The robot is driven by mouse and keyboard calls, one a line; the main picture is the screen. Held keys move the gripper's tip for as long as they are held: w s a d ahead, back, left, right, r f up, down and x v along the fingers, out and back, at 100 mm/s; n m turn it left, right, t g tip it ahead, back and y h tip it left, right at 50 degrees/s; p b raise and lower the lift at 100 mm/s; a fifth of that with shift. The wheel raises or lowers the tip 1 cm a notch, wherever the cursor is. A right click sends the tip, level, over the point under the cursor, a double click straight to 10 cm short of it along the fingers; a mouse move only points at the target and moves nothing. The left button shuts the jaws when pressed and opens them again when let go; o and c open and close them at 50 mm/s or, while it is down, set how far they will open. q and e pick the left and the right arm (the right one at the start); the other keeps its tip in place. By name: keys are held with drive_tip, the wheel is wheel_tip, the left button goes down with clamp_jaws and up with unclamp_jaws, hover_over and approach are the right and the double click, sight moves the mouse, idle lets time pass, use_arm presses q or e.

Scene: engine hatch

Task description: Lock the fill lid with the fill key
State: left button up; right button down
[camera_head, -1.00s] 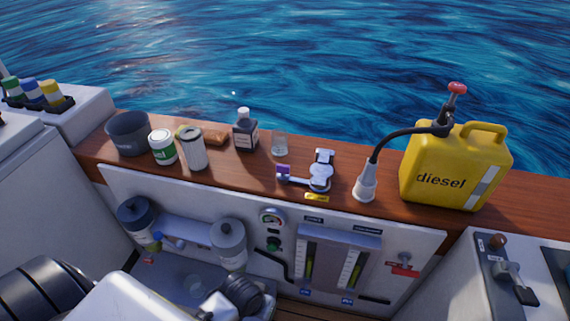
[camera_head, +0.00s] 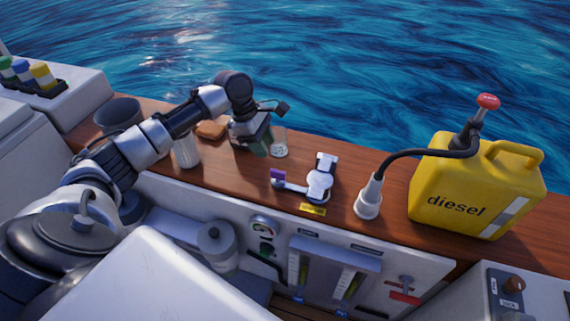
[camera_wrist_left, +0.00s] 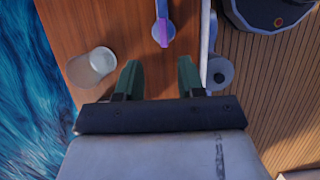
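The fill lid (camera_head: 319,186) is a white round piece on the wooden ledge, with a white bracket behind it. I cannot tell whether it is fully closed. The fill key (camera_head: 278,173) has a purple end and a pale shaft that runs right toward the lid. Whether it is seated in the lid is unclear. My left gripper (camera_head: 262,142) hangs over the ledge, left of and behind the key. In the left wrist view the gripper (camera_wrist_left: 157,78) has its green fingers apart with nothing between them, and the purple key (camera_wrist_left: 164,32) shows beyond them. My right gripper is out of view.
A glass (camera_head: 279,148) stands close beside the left gripper. A striped can (camera_head: 187,152) and dark pot (camera_head: 118,114) stand left, partly behind my arm. A yellow diesel canister (camera_head: 470,195) stands right, its hose running to a white spout (camera_head: 368,200) near the lid. Water lies behind.

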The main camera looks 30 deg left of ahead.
sight(277, 171)
use_arm(q)
drive_tip(key=x, duration=0.9)
drive_tip(key=shift+s+d+f, duration=0.2)
drive_tip(key=shift+d, duration=0.05)
drive_tip(key=shift+d+f, duration=0.1)
drive_tip(key=shift+f, duration=0.15)
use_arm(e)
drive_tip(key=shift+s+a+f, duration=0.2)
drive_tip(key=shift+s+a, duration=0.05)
use_arm(q)
drive_tip(key=shift+c, duration=0.3)
clamp_jaws()
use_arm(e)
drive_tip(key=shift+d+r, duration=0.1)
